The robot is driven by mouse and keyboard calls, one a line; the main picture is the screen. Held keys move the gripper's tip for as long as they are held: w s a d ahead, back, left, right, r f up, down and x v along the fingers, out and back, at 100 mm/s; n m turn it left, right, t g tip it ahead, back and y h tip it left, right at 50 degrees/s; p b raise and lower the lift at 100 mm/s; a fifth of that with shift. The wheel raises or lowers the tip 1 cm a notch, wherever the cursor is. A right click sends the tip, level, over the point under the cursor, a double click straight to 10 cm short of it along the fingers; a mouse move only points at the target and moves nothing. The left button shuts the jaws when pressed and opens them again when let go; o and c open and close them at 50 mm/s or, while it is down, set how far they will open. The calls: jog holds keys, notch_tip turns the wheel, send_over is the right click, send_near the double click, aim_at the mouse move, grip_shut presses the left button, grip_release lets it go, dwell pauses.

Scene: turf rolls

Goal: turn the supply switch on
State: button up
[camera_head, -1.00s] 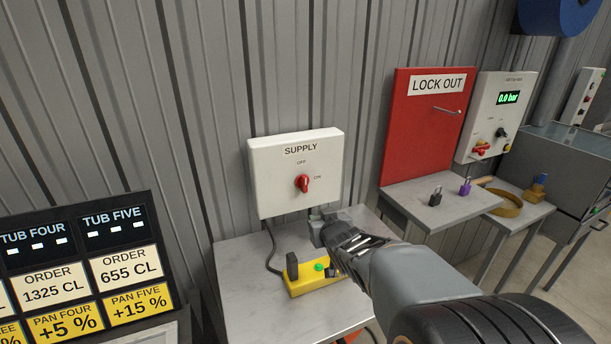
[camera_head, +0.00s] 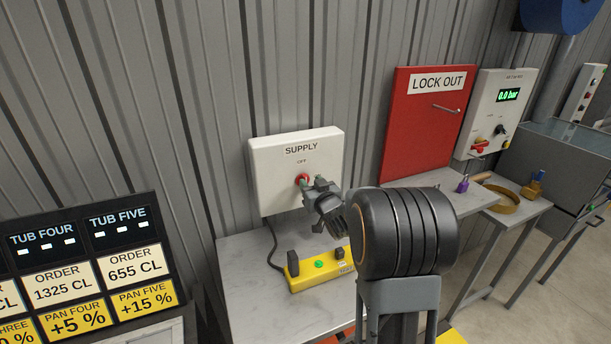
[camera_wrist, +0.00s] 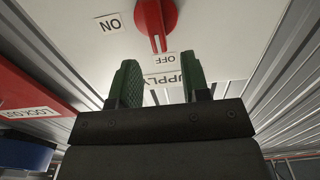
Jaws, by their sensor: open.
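The supply box (camera_head: 270,178) is a white panel on the corrugated wall, marked SUPPLY. Its red rotary switch (camera_head: 302,178) is partly covered by my gripper (camera_head: 312,186) in the head view. In the wrist view the red switch (camera_wrist: 156,16) has its pointer towards the OFF label (camera_wrist: 165,60); the ON label (camera_wrist: 110,24) is off to its left. My gripper's green fingers (camera_wrist: 159,82) are open with a gap between them, in line with the switch. They appear just short of it, with nothing held.
Below the box, a yellow pendant (camera_head: 318,268) with a green button lies on a grey table (camera_head: 250,290). A red LOCK OUT board (camera_head: 425,130) and a purple padlock (camera_head: 463,185) are to the right. An order board (camera_head: 85,270) stands at left.

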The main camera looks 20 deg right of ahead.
aim_at(306, 177)
jog(key=shift+w+p, duration=0.45)
jog(key=shift+w, duration=1.7)
grip_shut()
